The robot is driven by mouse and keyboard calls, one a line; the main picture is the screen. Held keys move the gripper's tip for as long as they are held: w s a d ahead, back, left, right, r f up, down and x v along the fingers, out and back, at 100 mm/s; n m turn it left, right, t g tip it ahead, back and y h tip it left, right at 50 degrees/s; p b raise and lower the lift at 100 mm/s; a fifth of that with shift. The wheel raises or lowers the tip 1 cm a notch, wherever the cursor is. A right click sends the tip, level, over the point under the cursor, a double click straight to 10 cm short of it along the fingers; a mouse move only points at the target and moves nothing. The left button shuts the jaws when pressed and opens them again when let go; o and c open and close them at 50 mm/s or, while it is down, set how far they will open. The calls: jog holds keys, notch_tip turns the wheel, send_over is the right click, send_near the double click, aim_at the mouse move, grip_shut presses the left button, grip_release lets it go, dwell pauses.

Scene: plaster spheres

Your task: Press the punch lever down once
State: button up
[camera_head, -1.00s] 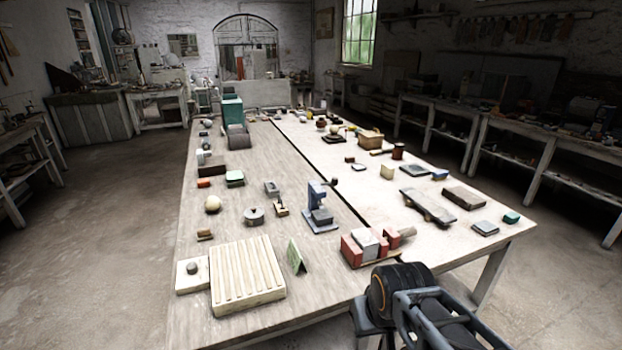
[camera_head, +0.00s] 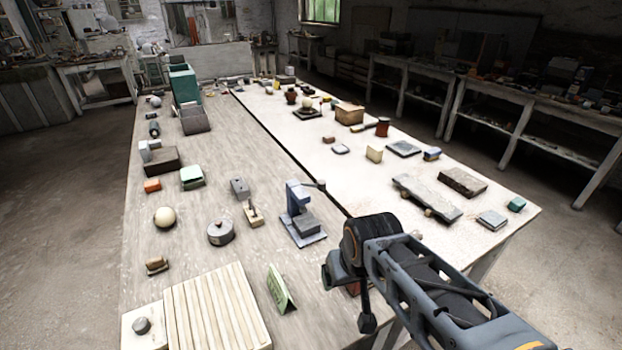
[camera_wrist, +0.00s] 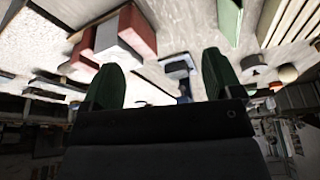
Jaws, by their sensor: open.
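The blue punch press (camera_head: 300,208) stands upright on the table, with a grey block on its base. Its lever (camera_head: 316,184) sticks out to the right at the top and ends in a dark knob. In the wrist view the press (camera_wrist: 182,70) appears small and inverted, between and beyond my fingertips, with its lower part hidden. My gripper (camera_wrist: 160,78) is open and empty, its two dark green fingers spread apart. In the head view my arm reaches in from the lower right, and its end is nearer than the press and apart from it.
Red blocks with a pale block (camera_wrist: 118,38) lie close to my gripper; my arm mostly hides them in the head view. A round grey weight (camera_head: 221,233) lies left of the press.

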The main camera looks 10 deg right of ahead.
jog(key=shift+s, duration=0.1)
dwell(0.3)
